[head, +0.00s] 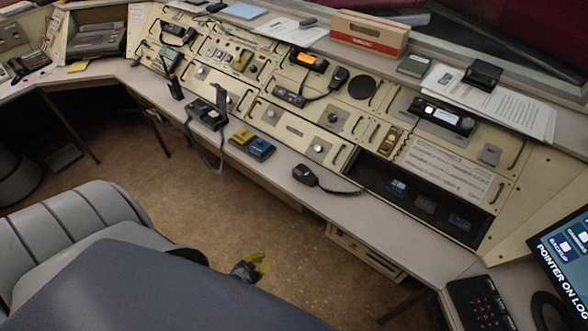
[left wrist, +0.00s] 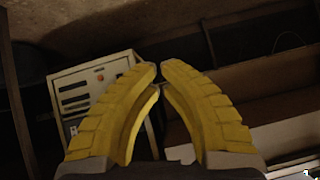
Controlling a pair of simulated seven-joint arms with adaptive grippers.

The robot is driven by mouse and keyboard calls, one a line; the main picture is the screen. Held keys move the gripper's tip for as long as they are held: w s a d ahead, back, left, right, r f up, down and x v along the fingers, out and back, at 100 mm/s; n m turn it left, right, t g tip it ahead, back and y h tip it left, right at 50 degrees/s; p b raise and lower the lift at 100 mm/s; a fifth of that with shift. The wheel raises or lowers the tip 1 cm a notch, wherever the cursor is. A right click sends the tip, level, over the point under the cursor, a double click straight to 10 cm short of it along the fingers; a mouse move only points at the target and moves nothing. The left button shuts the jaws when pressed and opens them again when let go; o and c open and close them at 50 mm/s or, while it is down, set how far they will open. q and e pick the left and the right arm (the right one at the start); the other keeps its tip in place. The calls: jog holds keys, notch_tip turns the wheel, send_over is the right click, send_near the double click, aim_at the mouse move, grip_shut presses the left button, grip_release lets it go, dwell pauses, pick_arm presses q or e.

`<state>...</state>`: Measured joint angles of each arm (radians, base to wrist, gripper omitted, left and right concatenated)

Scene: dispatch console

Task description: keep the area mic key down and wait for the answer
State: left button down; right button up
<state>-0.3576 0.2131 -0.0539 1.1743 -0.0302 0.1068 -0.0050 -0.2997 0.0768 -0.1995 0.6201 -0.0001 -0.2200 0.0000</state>
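My left gripper (head: 257,266), with yellow fingers, is low in front of the console, below desk height and apart from it. In the left wrist view its fingertips (left wrist: 159,68) come together with nothing between them. The console (head: 250,85) carries several radio units and keys; I cannot tell which one is the area mic key. A black hand mic (head: 305,175) with a cord lies on the desk ledge. Another hand mic (head: 338,77) rests higher on the panel. My right gripper is not in view.
A grey chair (head: 75,225) stands at the left. A blue and a yellow box (head: 252,143) sit on the ledge. A screen (head: 562,255) and black keypad (head: 478,302) are at the right. A pale slotted panel (left wrist: 92,88) is behind my fingers. Open floor lies below the ledge.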

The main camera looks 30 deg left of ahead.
pick_arm(q)
jog(key=w+r+t, duration=0.2)
jog(key=w+r, duration=0.2)
jog(key=r, duration=0.4)
jog(key=w+r+t, duration=0.3)
jog(key=w+r, duration=0.1)
jog(key=r, duration=0.5)
jog(key=w+a+r+t+h, duration=0.1)
jog(key=w+r+t, duration=0.2)
jog(key=r, duration=0.6)
jog(key=shift+w+r+n, duration=0.2)
jog(key=shift+w+n, duration=0.1)
jog(key=shift+w, duration=0.4)
notch_tip(320, 180, up, 10)
jog(key=d+t+h, duration=0.1)
jog(key=t, duration=0.2)
jog(key=shift+n, duration=0.3)
jog(key=shift+w, duration=0.1)
notch_tip(320, 180, up, 3)
send_over(297, 172)
jog(key=shift+s+a+f, duration=0.1)
jog(key=shift+s+f, duration=0.2)
jog(key=shift+f, duration=0.25)
jog(key=shift+s+a+f, duration=0.1)
jog(key=shift+s+f, duration=0.2)
jog(key=shift+f, duration=1.05)
